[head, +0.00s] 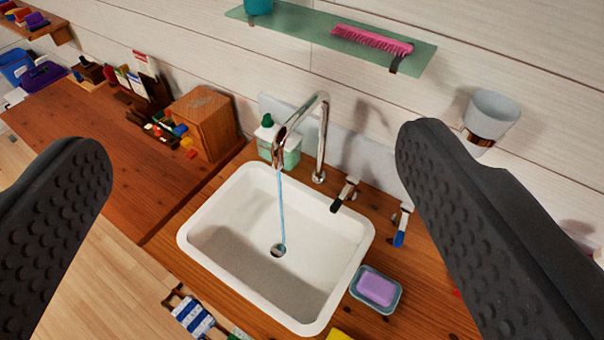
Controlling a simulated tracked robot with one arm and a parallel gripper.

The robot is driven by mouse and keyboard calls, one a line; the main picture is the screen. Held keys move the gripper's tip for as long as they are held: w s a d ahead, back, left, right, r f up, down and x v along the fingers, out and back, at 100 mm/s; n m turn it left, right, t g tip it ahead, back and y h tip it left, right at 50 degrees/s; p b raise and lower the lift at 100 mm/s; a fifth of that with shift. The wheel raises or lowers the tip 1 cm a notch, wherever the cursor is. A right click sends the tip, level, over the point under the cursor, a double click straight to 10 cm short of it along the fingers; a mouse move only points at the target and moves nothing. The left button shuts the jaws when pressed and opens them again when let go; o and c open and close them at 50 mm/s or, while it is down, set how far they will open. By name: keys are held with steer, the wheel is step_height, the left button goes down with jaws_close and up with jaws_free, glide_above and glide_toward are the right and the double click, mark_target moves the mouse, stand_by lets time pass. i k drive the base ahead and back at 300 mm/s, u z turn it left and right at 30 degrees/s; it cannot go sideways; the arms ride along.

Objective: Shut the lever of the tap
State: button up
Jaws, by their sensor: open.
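The chrome tap (321,130) stands behind the white sink (215,225), and a thin blue stream of water (282,205) runs from its spout to the drain. Two separate levers stand to the right of the spout on the wooden counter. One lever (345,193) has a dark tip. The other lever (401,225) has a blue tip and is close to my right finger in the picture. My gripper (250,165) is open and empty, its two black ridged fingers wide apart at the left and right of the view. It touches neither lever.
A soap dish (394,304) with purple soap (376,288) sits right of the sink. A soap bottle (290,150) stands behind it. A glass shelf (310,38) with a pink brush (372,40) and a wall cup (490,115) are above. A wooden box (204,120) is at left.

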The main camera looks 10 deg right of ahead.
mark_target(405, 210)
steer(key=z, duration=0.3)
steer(key=k, duration=0.85)
steer(key=z, duration=0.4)
steer(key=i, duration=1)
steer(key=u, duration=0.05)
